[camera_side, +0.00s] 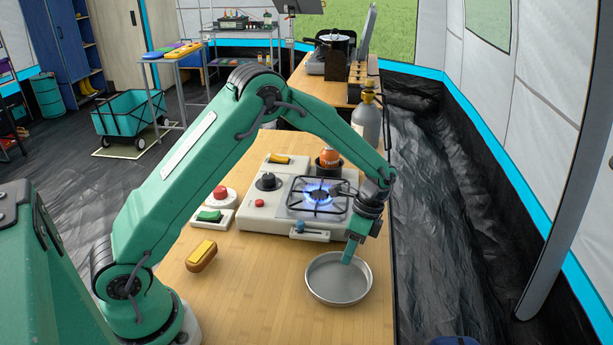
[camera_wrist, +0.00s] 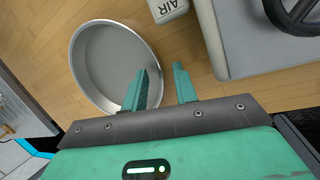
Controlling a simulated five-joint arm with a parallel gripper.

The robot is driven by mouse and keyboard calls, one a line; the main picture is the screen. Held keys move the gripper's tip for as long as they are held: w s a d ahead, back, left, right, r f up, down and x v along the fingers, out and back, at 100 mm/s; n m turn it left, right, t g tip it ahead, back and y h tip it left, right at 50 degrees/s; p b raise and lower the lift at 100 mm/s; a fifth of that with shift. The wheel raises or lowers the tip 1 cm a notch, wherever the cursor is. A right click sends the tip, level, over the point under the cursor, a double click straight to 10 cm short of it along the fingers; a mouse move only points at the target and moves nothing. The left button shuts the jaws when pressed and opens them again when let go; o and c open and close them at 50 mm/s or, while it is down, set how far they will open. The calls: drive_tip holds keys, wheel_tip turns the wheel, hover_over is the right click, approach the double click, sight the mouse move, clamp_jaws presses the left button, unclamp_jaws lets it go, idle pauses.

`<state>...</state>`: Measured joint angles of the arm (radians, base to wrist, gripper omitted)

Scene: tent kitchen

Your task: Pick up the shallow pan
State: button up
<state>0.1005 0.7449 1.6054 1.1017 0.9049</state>
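The shallow pan (camera_side: 338,290) is a round, grey metal dish sitting on the wooden table near its right edge, in front of the camp stove. It also shows at the upper left in the wrist view (camera_wrist: 100,60). My gripper (camera_side: 350,254) is above the pan's far side and points down. In the wrist view my gripper (camera_wrist: 161,78) is open, with one finger over the pan's inside and the other outside it, so the rim lies between them. The fingers hold nothing. I cannot tell how far the fingertips are above the rim.
The camp stove (camera_side: 270,212) with a lit blue flame (camera_side: 321,195) stands just behind the pan. A yellow-topped brown object (camera_side: 201,256) lies at the left. A grey gas cylinder (camera_side: 367,122) stands behind the stove.

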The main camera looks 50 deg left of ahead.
clamp_jaws()
drive_tip(key=shift+r, duration=0.2)
idle(0.3)
drive_tip(key=shift+r, duration=0.55)
drive_tip(key=r, duration=0.1)
drive_tip(key=d+r, duration=0.1)
drive_tip(key=r, duration=0.1)
drive_tip(key=shift+s+r, duration=0.1)
drive_tip(key=shift+s, duration=0.1)
drive_tip(key=s+d+r, duration=0.6)
drive_tip(key=d, duration=0.2)
drive_tip(key=shift+s+d+r+y, duration=0.15)
drive_tip(key=shift+s+d+y, duration=0.1)
drive_tip(key=shift+y, duration=0.15)
